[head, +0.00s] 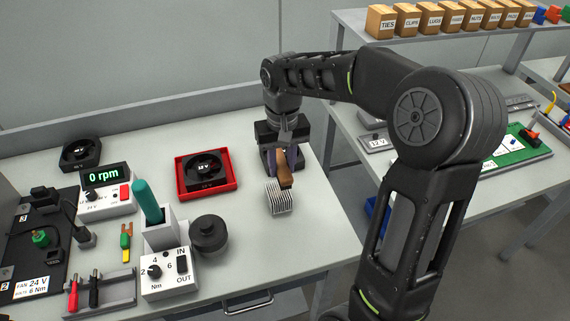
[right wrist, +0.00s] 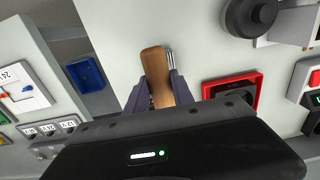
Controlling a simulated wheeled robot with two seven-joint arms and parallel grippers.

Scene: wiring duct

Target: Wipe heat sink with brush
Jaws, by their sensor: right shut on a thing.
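The heat sink (head: 281,198), a small pale block with dark grooves, sits on the grey bench near its right side. My right gripper (head: 282,162) points down just behind it, shut on the brush's brown wooden handle (head: 286,175). The handle's lower end is at the heat sink's upper edge; I cannot tell whether they touch. In the right wrist view the handle (right wrist: 156,72) stands between the two fingers (right wrist: 158,92), with a sliver of the silver heat sink (right wrist: 170,58) beside it. The brush's bristles are hidden. My left gripper is not in view.
A fan in a red tray (head: 207,172) lies left of the gripper. A dark round knob-like part (head: 208,234), a torque box (head: 168,273) and a teal-handled tool (head: 148,201) stand farther left. The bench's right edge is close; bare bench lies in front of the heat sink.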

